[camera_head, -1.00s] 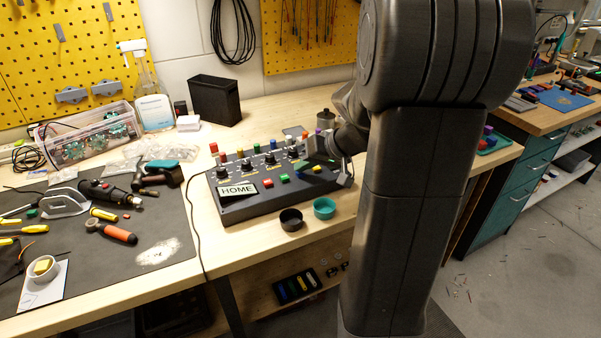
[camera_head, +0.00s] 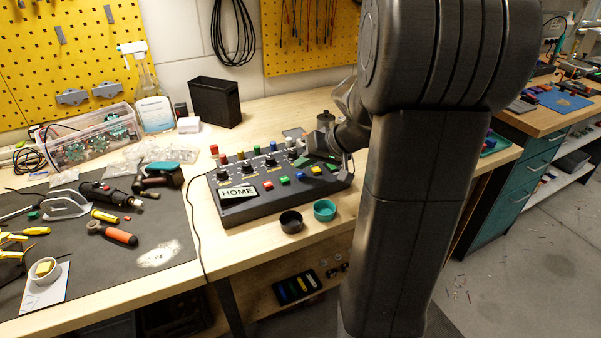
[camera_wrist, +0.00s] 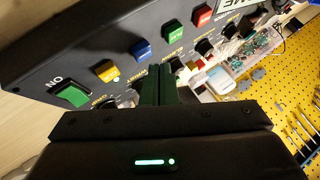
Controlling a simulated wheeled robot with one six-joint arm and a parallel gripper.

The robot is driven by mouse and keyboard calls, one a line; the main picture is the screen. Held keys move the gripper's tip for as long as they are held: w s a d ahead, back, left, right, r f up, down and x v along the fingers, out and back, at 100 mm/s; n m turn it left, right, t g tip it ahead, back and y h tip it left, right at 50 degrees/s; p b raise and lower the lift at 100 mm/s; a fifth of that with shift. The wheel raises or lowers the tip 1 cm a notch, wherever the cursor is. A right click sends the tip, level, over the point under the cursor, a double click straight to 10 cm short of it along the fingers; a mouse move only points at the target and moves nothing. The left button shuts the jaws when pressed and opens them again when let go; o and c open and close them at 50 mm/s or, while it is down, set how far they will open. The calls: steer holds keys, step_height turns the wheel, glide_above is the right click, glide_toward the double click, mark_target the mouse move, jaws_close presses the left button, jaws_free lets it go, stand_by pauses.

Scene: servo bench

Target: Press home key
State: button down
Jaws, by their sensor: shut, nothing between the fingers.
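The dark control box (camera_head: 240,212) stands on the bench with a white HOME label (camera_head: 237,192) at its front left. A red key (camera_head: 268,185) is just right of the label; it also shows in the wrist view (camera_wrist: 202,15). Further right are a green key (camera_head: 284,180), a blue key (camera_head: 300,176) and a yellow key (camera_head: 316,170). A green ON switch (camera_wrist: 72,95) is at the row's end. My gripper (camera_head: 303,161) is over the box's right half, behind the key row. Its dark green fingers (camera_wrist: 158,86) are together and empty, apart from the red key.
Tools lie on the dark mat (camera_head: 175,275) at left. A black bin (camera_head: 214,102) stands behind.

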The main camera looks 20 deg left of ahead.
mark_target(304, 175)
step_height(304, 175, up, 5)
steer(key=p, duration=0.3)
stand_by(0.4)
stand_by(0.5)
steer(key=shift+f+b, duration=0.55)
steer(key=shift+f, duration=0.3)
steer(key=shift+p, duration=0.8)
steer(key=shift+p, duration=0.9)
step_height(304, 175, up, 6)
steer(key=p, duration=0.2)
steer(key=shift+f+p, duration=0.25)
steer(key=shift+p, duration=0.15)
